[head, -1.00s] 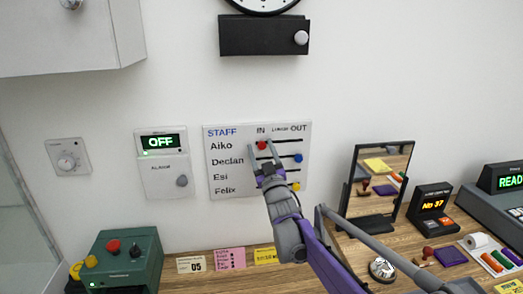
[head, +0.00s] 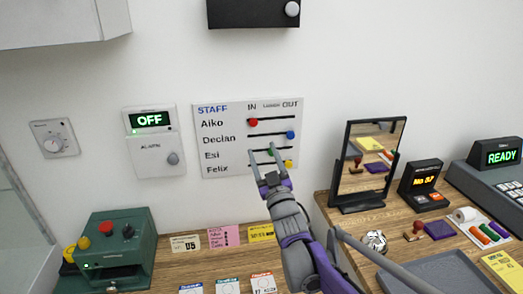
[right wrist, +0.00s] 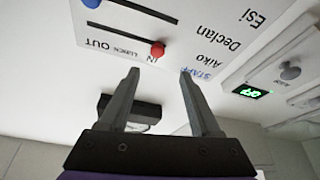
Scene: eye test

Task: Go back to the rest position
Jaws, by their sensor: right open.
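The staff board (head: 220,150) hangs on the wall, with rows Aiko, Declan, Esi and Felix. The red knob (head: 253,122) is at the IN end of Aiko's row. The blue knob (head: 290,134) is at Declan's OUT end. The green knob (head: 271,152) sits mid-row for Esi, partly hidden. The yellow knob (head: 288,163) is towards OUT for Felix. My right gripper (head: 261,150) is open and empty, seen in front of the board's lower rows. In the right wrist view its fingers (right wrist: 160,76) hold nothing, and the red knob (right wrist: 157,48) shows beyond them. My left gripper is not in view.
The desk (head: 175,262) below carries a green control box (head: 118,240), paper cards, a framed mirror (head: 345,160), a bell (head: 375,240) and a grey tray (head: 440,275). An alarm panel (head: 150,150) reading OFF is left of the board. The wall around the board is mostly clear.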

